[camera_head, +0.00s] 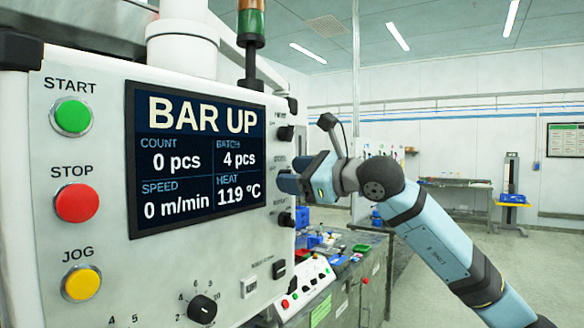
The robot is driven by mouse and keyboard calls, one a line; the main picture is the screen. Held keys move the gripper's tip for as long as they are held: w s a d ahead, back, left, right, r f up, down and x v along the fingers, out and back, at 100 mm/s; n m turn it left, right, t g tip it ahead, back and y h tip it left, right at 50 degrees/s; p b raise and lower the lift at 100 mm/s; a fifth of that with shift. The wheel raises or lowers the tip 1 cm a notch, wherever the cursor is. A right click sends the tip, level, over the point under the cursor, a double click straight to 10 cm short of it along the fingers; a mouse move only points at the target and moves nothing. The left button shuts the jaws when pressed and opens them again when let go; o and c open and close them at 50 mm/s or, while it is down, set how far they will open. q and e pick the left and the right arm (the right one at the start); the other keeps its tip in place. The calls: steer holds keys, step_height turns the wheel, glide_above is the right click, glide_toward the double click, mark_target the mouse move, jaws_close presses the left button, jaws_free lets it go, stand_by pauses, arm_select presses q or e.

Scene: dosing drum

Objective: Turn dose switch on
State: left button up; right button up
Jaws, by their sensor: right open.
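The white control panel (103,241) fills the left of the view, with a display (195,155) reading "BAR UP". A column of small black switches runs along the right side of the display: an upper one (286,133) and a lower one (286,219). Their labels are too small to read, so I cannot tell which is the dose switch. My left gripper is not in view.
Green START (72,117), red STOP (76,203) and yellow JOG (81,283) buttons line the panel's left. A black dial (203,309) and a rocker switch (279,269) sit below the display. Behind is a cluttered bench (365,285); open floor lies at the right.

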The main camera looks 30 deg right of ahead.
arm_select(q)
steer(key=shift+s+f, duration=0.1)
arm_select(e)
steer(key=shift+w+a, duration=0.15)
steer(key=shift+w, duration=0.25)
steer(key=shift+c, duration=0.5)
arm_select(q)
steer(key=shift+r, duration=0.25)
arm_select(e)
steer(key=c, duration=0.8)
steer(key=shift+o, duration=0.2)
